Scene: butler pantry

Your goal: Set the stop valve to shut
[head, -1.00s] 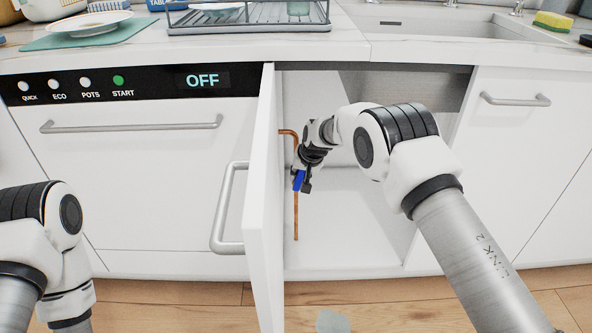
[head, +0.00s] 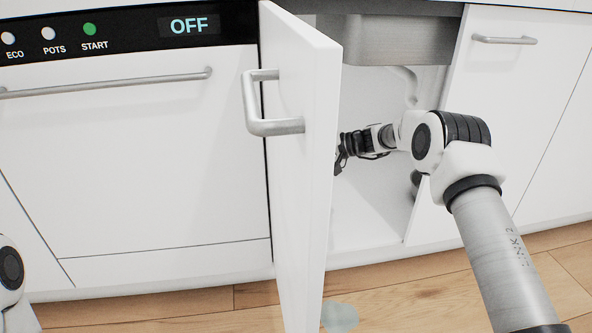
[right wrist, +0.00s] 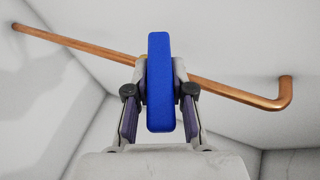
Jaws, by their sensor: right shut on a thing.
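The stop valve's blue lever (right wrist: 159,90) stands between the two fingers of my right gripper (right wrist: 160,100) in the right wrist view. The fingers are shut on it. The lever appears crosswise to the copper pipe (right wrist: 225,88), which runs diagonally behind it; the valve body is mostly hidden. In the head view my right gripper (head: 341,157) reaches into the open cabinet under the sink, partly behind the door, which hides the lever and pipe there. My left gripper is out of view; only part of my left arm shows at the lower left.
The open cabinet door (head: 300,190) with its bar handle (head: 262,112) stands close left of my right gripper. The sink's metal underside (head: 395,38) is above, and a pale drain pipe (head: 408,82) hangs beneath it. A dishwasher panel reads OFF at left.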

